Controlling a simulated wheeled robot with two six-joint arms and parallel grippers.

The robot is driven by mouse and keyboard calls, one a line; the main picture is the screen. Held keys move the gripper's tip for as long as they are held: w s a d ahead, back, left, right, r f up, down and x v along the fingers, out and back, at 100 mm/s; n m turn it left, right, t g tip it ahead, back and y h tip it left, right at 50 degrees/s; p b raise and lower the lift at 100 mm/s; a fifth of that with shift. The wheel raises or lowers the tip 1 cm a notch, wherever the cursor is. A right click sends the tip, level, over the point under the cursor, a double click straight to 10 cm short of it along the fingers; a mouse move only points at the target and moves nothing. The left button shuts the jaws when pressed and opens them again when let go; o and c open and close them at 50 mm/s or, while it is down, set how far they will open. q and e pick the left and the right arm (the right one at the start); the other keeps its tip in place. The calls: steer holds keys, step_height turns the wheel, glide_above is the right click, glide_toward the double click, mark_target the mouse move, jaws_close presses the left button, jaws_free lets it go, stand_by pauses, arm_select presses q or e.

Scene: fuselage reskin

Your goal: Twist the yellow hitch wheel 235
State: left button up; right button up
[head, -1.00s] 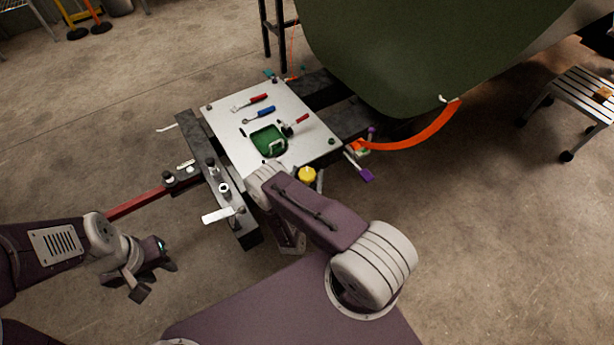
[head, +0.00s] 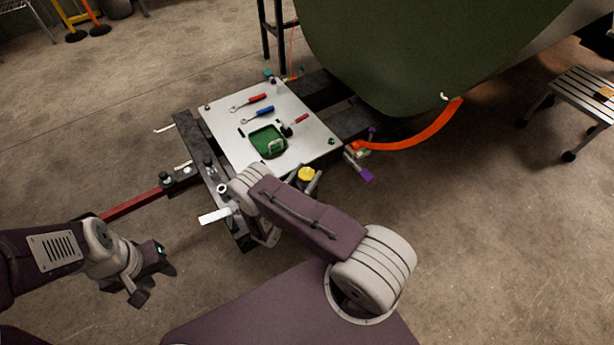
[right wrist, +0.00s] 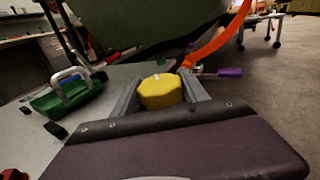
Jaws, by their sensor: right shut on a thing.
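The yellow hitch wheel (head: 306,174) sits at the near right edge of the metal plate, beside my right wrist. In the right wrist view the wheel (right wrist: 160,91) is a faceted yellow knob with a small pale mark on top. My right gripper (right wrist: 163,93) is shut on it, with one grey finger on each side. In the head view my arm hides most of this gripper. My left gripper (head: 154,283) is empty and open at the lower left, well away from the wheel, above the floor.
The silver plate (head: 225,140) carries a green tray (head: 268,141), a red-handled tool (head: 249,102) and a blue-handled wrench (head: 258,114). A purple-handled lever (head: 366,174) and an orange curved strip (head: 425,135) lie right of the wheel. The green fuselage (head: 400,50) rises behind.

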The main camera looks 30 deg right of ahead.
mark_target(302, 181)
steer(key=shift+m+g+h, duration=0.3)
steer(key=shift+m+g, duration=0.1)
steer(key=shift+g, duration=0.2)
steer(key=o, duration=1.4)
steer(key=shift+c, duration=0.2)
steer(key=p+v, duration=0.3)
steer(key=v, duration=0.5)
steer(key=shift+a, duration=0.15)
steer(key=shift+s+a+f, duration=0.1)
steer(key=shift+s+a, duration=0.15)
steer(key=shift+a, duration=0.05)
